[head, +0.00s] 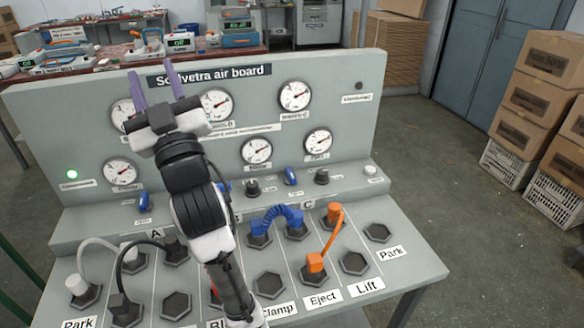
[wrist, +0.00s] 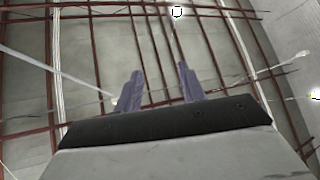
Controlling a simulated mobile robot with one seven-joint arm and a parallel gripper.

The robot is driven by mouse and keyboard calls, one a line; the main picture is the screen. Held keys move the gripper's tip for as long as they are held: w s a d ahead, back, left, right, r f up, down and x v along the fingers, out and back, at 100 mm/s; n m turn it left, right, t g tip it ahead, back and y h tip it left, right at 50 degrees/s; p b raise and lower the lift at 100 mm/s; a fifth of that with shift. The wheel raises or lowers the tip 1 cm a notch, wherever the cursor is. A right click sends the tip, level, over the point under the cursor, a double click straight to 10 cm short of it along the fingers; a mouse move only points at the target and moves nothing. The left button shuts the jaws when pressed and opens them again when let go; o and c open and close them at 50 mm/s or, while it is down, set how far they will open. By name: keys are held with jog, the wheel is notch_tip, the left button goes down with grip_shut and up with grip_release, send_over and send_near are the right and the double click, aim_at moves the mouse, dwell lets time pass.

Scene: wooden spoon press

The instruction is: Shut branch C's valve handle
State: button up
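The grey air board (head: 345,85) has three small blue handles along its lower ledge. The blue handle (head: 290,176) above and slightly left of the letter C looks like branch C's valve handle; it stands tilted, and its small label is unreadable. Another blue handle (head: 145,202) is at the left, and a third (head: 224,187) is partly hidden by my arm. My gripper (head: 150,69) points upward in front of the board's upper left, well away from the handles. Its purple fingers are apart and empty. The wrist view shows the open fingers (wrist: 159,72) against the ceiling.
Black knobs (head: 321,177) stand beside the handles. White and black hoses are at the left. Boxes (head: 530,90) stand far right.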

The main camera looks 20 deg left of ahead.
jog(key=w+d+f+m+h+p, duration=0.1)
jog(key=w+d+f+m+h, duration=0.1)
jog(key=w+f+h, duration=0.3)
jog(key=w+d+f+m+h+p, duration=0.1)
jog(key=w+d+h, duration=0.1)
jog(key=w, duration=0.6)
jog(key=w+d+f+m+g+h+p, duration=0.2)
jog(key=w+d+f+g+h, duration=0.35)
jog(key=w+d+f, duration=0.4)
jog(key=m+g+h+p, duration=0.1)
jog(key=g+h+p, duration=0.1)
jog(key=g+p, duration=0.3)
send_near(291, 174)
jog(key=x, duration=0.8)
jog(key=shift+w+f, duration=0.15)
jog(key=shift+f, duration=0.1)
jog(key=shift+t, duration=0.25)
grip_shut()
